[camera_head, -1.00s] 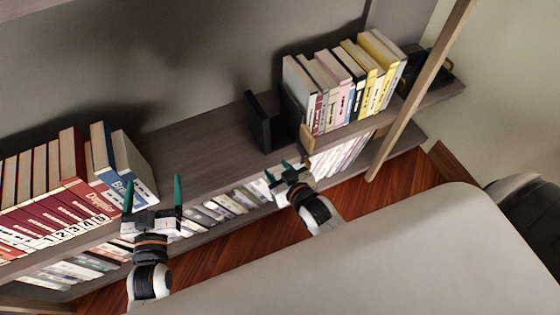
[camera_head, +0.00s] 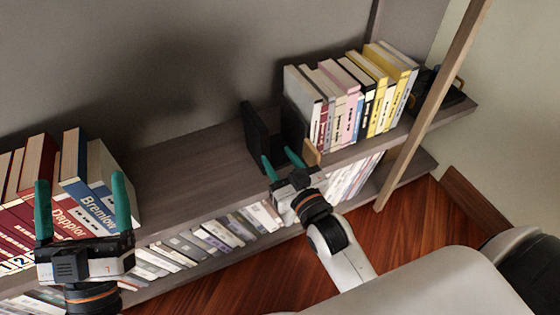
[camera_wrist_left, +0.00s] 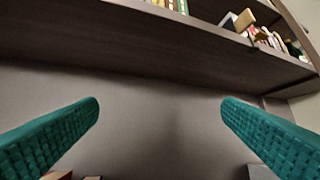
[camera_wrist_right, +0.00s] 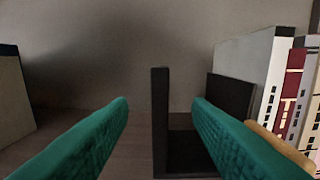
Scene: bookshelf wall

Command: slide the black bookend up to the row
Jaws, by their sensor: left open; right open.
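The black bookend (camera_head: 255,138) stands upright on the shelf, to the left of the row of books (camera_head: 350,95), with a gap between its upright plate and the row. My right gripper (camera_head: 281,161) is open at the shelf's front edge, just in front of the bookend. In the right wrist view the bookend's upright plate (camera_wrist_right: 160,120) appears between the two green fingers, farther off, and its base extends right toward the row. Whether the fingers touch it cannot be told. My left gripper (camera_head: 80,190) is open and empty, in front of the left books.
A dark panel (camera_wrist_right: 230,95) stands beside the row's leftmost pale book. A tan block (camera_head: 312,154) sits at the shelf edge by the row. Red and blue books (camera_head: 85,185) stand at left. The middle shelf surface (camera_head: 185,165) is bare. A wooden post (camera_head: 430,105) rises at right.

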